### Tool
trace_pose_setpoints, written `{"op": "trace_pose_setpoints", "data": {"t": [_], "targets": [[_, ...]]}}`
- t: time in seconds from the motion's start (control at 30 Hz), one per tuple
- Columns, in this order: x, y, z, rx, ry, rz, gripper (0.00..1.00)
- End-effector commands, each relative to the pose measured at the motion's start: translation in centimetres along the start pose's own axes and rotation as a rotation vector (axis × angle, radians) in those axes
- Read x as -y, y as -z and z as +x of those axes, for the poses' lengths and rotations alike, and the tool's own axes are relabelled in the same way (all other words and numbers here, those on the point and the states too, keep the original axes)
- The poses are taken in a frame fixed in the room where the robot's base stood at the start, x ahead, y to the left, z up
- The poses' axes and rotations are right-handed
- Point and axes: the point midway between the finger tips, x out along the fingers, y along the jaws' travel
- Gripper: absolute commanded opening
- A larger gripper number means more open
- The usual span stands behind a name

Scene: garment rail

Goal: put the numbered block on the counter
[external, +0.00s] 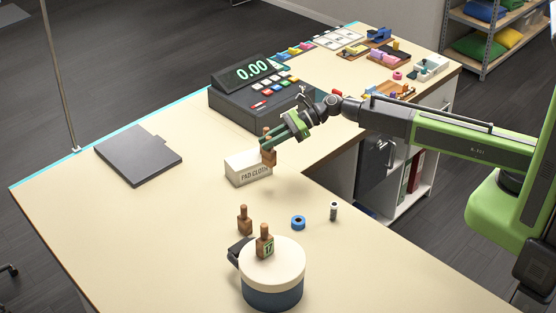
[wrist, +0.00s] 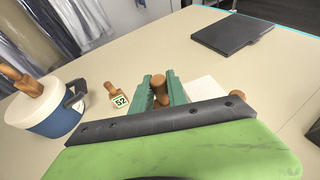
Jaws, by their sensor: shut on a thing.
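My gripper (external: 268,143) is shut on a brown wooden block (external: 269,158) beside the white box marked "PAD CLOTH" (external: 247,168). In the wrist view the block's rounded brown handle (wrist: 161,91) sits between the green fingers (wrist: 163,88). No number shows on it, and I cannot tell whether its base touches anything. A similar block (external: 244,221) stands on the counter (external: 180,215); a block in the wrist view reads 52 (wrist: 119,100). Another block, marked 17 (external: 265,243), stands on the round white-topped blue tub (external: 272,286).
A register reading 0.00 (external: 262,97) is behind my gripper. A dark flat case (external: 138,158) lies at left. The counter between case and tub is clear.

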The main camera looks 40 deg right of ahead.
Motion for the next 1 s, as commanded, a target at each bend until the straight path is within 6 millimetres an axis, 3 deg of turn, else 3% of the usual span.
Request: {"op": "trace_pose_setpoints", "data": {"t": [0.23, 0.37, 0.5, 0.67, 0.8, 1.0], "targets": [[0.2, 0.0, -0.1, 0.000, 0.000, 0.000, 0.00], [2.2, -0.4, -2.3, -0.005, -0.010, -0.003, 0.00], [6.1, -0.9, -7.4, -0.005, -0.044, -0.014, 0.00], [12.5, 3.1, -11.5, -0.007, 0.090, 0.040, 0.00], [18.2, 6.0, -16.3, -0.005, 0.223, 0.096, 0.00], [23.3, 8.8, -21.6, -0.003, 0.352, 0.150, 0.00]]}}
